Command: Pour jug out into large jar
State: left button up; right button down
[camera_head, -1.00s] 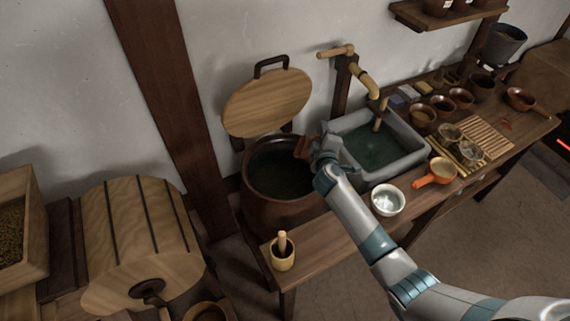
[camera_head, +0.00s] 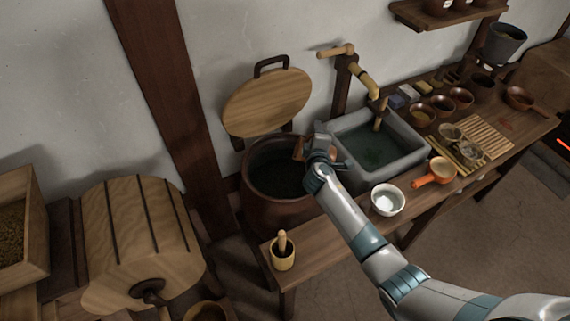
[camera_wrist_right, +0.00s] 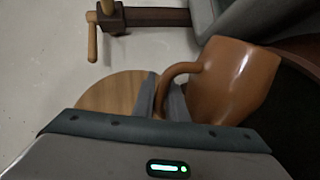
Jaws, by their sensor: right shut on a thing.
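The large jar (camera_head: 268,213) is a wide, dark brown vessel standing open at the left end of the bench. Its inside is dark. My right gripper (camera_head: 318,152) is over the right part of the jar's mouth. It is shut on the handle of the jug (camera_wrist_right: 236,82), an orange-brown clay vessel. In the head view only small parts of the jug (camera_head: 299,149) show past the gripper. The jug looks tilted over the jar; its contents and any stream are hidden. My left gripper is not in view.
A stone basin (camera_head: 408,160) of water with a tap (camera_head: 367,82) stands right of the jar. A round wooden lid (camera_head: 266,102) leans behind it.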

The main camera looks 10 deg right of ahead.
jog(key=shift+w+a+f+n, duration=0.15)
jog(key=shift+a+n, duration=0.1)
jog(key=shift+a, duration=0.35)
jog(key=shift+w+a+r+n, duration=0.15)
jog(key=shift+a+n, duration=0.1)
jog(key=shift+a, duration=0.35)
jog(key=shift+w+a+f+n+h+b, duration=0.15)
jog(key=shift+a+f+n+h+b, duration=0.3)
jog(key=shift+a+n, duration=0.3)
dwell(0.5)
jog(key=shift+w+a+r+n+h, duration=0.1)
jog(key=shift+a+r+n+h, duration=0.05)
jog(key=shift+a+n, duration=0.3)
jog(key=shift+w+a+r+n+h, duration=0.1)
jog(key=shift+a+n, duration=0.1)
jog(key=shift+a, duration=0.3)
jog(key=shift+w+a+n, duration=0.15)
jog(key=shift+a+n, duration=0.35)
jog(key=shift+a, duration=0.25)
dwell(0.7)
jog(key=d, duration=0.1)
jog(key=d+m, duration=0.2)
jog(key=shift+s+d+f, duration=0.2)
jog(key=shift+s+f, duration=0.1)
jog(key=shift+s, duration=0.05)
jog(key=shift+m, duration=0.3)
jog(key=shift+a, duration=0.15)
